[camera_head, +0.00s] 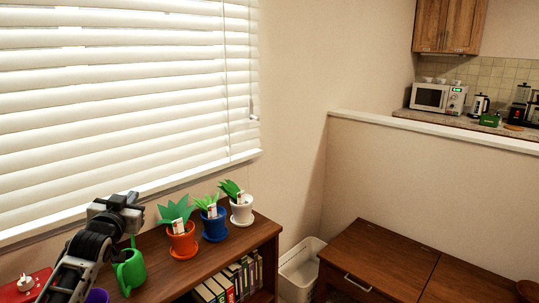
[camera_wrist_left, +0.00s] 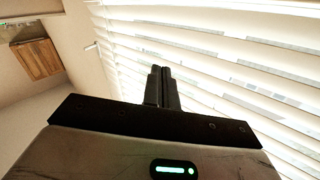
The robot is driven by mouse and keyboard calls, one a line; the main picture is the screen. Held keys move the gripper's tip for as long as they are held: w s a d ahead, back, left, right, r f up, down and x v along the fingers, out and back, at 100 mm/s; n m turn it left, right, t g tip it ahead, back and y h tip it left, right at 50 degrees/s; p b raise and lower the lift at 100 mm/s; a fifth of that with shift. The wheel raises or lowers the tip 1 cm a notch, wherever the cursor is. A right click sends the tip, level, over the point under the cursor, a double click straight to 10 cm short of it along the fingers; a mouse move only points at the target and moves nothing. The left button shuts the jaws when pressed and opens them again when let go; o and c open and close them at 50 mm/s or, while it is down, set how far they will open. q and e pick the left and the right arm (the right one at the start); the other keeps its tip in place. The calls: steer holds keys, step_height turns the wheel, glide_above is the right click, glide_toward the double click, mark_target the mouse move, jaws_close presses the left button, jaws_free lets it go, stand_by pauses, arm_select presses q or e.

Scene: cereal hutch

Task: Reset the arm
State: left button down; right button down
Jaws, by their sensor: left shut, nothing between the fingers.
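My left arm comes in at the lower left of the head view. Its gripper (camera_head: 131,198) is raised above the left part of the brown shelf top (camera_head: 155,262), near the window. In the left wrist view the two black fingers (camera_wrist_left: 161,76) are together and empty, with the blinds behind them. My right gripper is in neither view.
A green watering can (camera_head: 130,272) stands just below the left gripper. Potted plants in orange (camera_head: 182,240), blue (camera_head: 214,225) and white (camera_head: 241,212) pots line the shelf. Window blinds (camera_head: 130,90) are close behind. A white bin (camera_head: 300,268) and wooden cabinet (camera_head: 385,255) stand right.

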arm_select(q)
steer(key=s+d+f+m+g+h, duration=0.1)
steer(key=s+d+f, duration=0.2)
steer(key=s+f, duration=0.3)
steer(key=s+d+f+g+h, duration=0.1)
steer(key=s+d+f, duration=0.2)
steer(key=f, duration=0.4)
steer(key=s+d+f+m+g, duration=0.1)
steer(key=s+d+f+g, duration=0.15)
steer(key=s+f, duration=0.35)
steer(key=s+d+f+g, duration=0.1)
steer(key=s+d+f, duration=0.2)
steer(key=s, duration=0.5)
steer(key=s+d+f+g+h, duration=0.1)
steer(key=s+d+f, duration=0.2)
steer(key=s, duration=0.5)
steer(key=s+d+f+n+g+h, duration=0.1)
steer(key=s+d+f, duration=0.3)
steer(key=s, duration=0.3)
steer(key=shift+s+f, duration=0.4)
steer(key=shift+f, duration=0.25)
